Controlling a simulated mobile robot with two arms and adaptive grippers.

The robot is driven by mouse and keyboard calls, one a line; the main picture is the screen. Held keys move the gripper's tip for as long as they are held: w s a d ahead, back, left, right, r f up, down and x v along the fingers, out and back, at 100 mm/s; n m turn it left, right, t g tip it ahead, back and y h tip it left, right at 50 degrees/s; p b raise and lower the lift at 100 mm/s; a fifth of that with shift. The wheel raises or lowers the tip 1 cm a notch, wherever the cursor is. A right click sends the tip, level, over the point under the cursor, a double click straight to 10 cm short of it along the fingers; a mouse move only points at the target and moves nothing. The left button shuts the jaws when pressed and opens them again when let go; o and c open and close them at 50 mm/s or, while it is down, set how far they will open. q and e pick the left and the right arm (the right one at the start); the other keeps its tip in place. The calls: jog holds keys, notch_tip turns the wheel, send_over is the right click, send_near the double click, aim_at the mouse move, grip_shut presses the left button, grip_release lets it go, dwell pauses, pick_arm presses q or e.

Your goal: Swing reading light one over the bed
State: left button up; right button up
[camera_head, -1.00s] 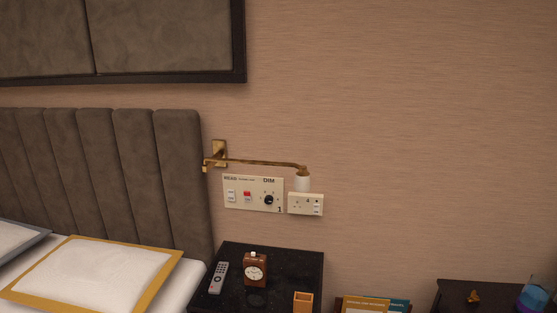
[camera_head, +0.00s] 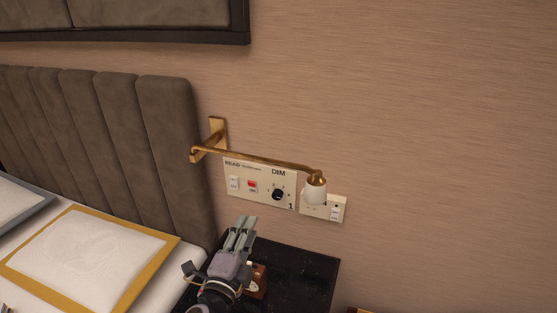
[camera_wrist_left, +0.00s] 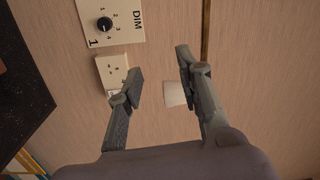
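The reading light is a brass swing arm (camera_head: 255,158) on a brass wall bracket (camera_head: 217,130) beside the headboard. Its white shade (camera_head: 314,192) hangs at the right end, in front of the sockets. The arm lies roughly along the wall, right of the bed. My left gripper (camera_head: 244,226) is over the nightstand, below and left of the shade, apart from it. In the left wrist view its fingers (camera_wrist_left: 159,68) are spread with nothing held. The shade (camera_wrist_left: 175,94) appears beyond them, near the right finger. My right gripper is not in view.
A switch panel (camera_head: 260,184) and socket plate (camera_head: 335,209) are on the wall behind the light. The black nightstand (camera_head: 305,268) carries a brown clock (camera_head: 259,281), partly hidden by my gripper. The padded headboard (camera_head: 165,140) and pillow (camera_head: 85,253) are left. The wall at right is clear.

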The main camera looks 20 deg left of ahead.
aim_at(278, 161)
pick_arm(q)
notch_tip(278, 161, up, 6)
jog(key=d+r+m+t+h, duration=0.1)
jog(key=d+m+t, duration=0.1)
jog(key=m, duration=0.1)
jog(key=p+x, duration=0.1)
jog(key=x, duration=0.4)
jog(key=f+p+x, duration=0.1)
jog(key=x, duration=0.5)
jog(key=p+x, duration=0.2)
jog(key=x, duration=0.3)
jog(key=shift+w+f, duration=0.15)
jog(key=shift+w, duration=0.35)
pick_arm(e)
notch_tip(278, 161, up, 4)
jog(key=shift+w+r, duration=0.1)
pick_arm(q)
jog(key=shift+c, duration=0.4)
grip_shut()
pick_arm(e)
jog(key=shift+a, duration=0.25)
